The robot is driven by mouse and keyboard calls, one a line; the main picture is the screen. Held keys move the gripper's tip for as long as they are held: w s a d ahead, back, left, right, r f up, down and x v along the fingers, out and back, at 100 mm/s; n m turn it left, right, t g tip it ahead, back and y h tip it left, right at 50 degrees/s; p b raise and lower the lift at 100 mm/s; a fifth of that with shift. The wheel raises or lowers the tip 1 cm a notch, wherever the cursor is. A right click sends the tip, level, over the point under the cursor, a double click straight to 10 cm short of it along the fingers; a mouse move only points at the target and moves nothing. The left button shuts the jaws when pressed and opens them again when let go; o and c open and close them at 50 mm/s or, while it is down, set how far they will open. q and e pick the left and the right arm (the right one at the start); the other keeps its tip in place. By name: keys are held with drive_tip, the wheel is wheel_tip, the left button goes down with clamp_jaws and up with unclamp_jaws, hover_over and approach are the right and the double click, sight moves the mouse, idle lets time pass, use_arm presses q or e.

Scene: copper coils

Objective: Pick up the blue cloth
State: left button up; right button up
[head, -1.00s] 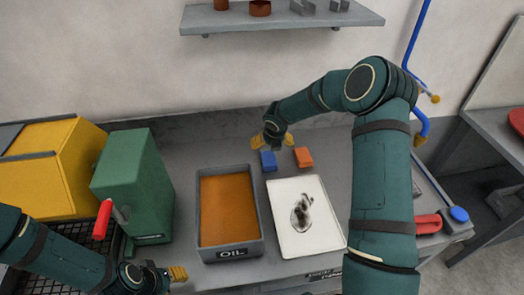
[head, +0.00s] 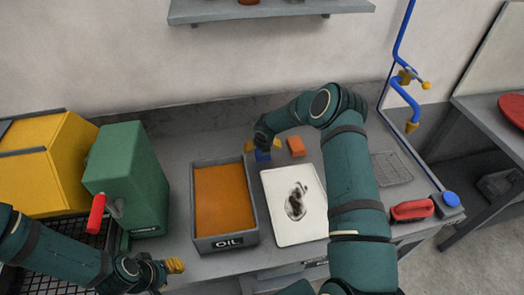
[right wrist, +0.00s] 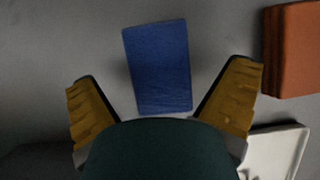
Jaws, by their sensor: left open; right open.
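The blue cloth (right wrist: 157,68) is a small folded block lying on the grey bench. In the right wrist view it lies between and beyond the two yellow fingers of my right gripper (right wrist: 163,110), which is open and empty. In the head view the right gripper (head: 263,147) is right over the blue cloth (head: 263,156), hiding part of it. I cannot tell whether the fingers touch it. My left gripper (head: 175,266) is near the front edge of the bench, left of the oil tray, open and empty.
An orange block (head: 296,146) lies just right of the blue cloth. A grey oil tray (head: 228,243) and a white stained tray (head: 284,237) stand in front. A green machine with a red handle (head: 132,178) and a yellow box (head: 42,160) are left. A shelf (head: 270,12) hangs above.

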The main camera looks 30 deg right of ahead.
drive_tip(key=shift+w+d+f, duration=0.1)
drive_tip(key=shift+w+f, duration=0.15)
drive_tip(key=shift+f, duration=0.3)
drive_tip(key=shift+f+b, duration=0.25)
drive_tip(key=shift+b, duration=0.15)
idle(0.4)
drive_tip(key=c, duration=1.2)
